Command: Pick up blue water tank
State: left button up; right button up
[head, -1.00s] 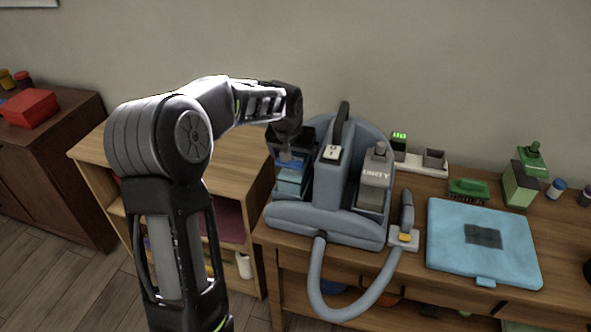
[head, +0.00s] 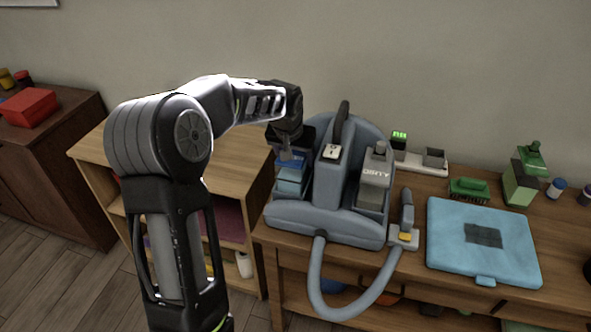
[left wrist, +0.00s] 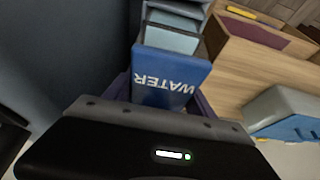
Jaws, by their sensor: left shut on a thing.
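The blue water tank (head: 291,170) sits in the left side of the blue-grey cleaning machine (head: 328,225) in the head view. In the left wrist view the tank (left wrist: 170,78) shows its blue face with the word WATER, upside down. My left gripper (head: 286,148) is over the top of the tank and shut on it. The fingertips are partly hidden in both views. The tank still appears seated in the machine. My right gripper is not in view.
A grey tank (head: 376,170) fills the machine's right side. A hose (head: 330,310) loops over the table front. A wooden shelf (head: 235,155) stands at left.

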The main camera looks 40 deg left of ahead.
pick_arm(q)
grip_shut()
jog(key=shift+r, duration=0.1)
jog(key=shift+w, duration=0.1)
dwell(0.3)
notch_tip(320, 180, up, 28)
jog(key=p, duration=0.4)
dwell(0.7)
